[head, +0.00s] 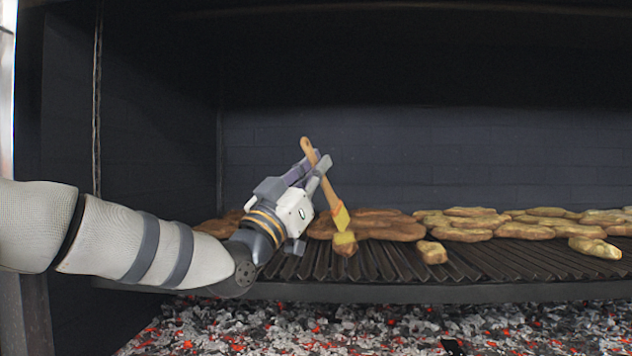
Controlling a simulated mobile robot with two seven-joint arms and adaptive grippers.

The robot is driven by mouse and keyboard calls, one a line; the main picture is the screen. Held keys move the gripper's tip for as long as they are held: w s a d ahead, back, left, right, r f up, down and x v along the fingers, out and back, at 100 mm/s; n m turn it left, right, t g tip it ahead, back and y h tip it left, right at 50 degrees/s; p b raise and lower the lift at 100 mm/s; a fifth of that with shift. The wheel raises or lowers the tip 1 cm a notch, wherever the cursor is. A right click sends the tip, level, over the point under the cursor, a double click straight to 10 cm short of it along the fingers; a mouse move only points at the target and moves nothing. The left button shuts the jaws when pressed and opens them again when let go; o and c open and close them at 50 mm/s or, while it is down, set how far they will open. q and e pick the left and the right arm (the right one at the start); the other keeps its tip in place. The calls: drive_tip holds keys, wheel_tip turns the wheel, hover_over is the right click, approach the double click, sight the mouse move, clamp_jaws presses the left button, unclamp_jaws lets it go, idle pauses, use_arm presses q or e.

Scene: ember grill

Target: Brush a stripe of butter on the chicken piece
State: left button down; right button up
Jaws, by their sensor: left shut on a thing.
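My left gripper (318,163) is shut on the wooden handle of a brush (312,155). The brush tilts, with its handle end up and its yellow head (341,217) down to the right. Just below the head, a small chicken piece (345,246) with a yellow patch on top lies on the grill grate (385,265). I cannot tell whether the brush touches it. Another small chicken piece (432,252) lies to its right, and one more (595,247) lies farther right. My right gripper is not in view.
Several large browned pieces (480,218) lie along the back of the grate. Glowing coals (330,325) lie below it. A dark brick wall (420,150) closes the back, and a dark side wall stands at the left. The grate's front middle is bare.

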sight(308, 142)
use_arm(q)
wheel_tip(308, 142, up, 3)
drive_tip(key=shift+f, duration=0.1)
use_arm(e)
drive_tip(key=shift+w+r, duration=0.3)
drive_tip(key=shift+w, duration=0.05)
use_arm(q)
drive_tip(key=shift+r+p, duration=0.35)
drive_tip(key=shift+r, duration=1.2)
drive_tip(key=shift+f, duration=0.1)
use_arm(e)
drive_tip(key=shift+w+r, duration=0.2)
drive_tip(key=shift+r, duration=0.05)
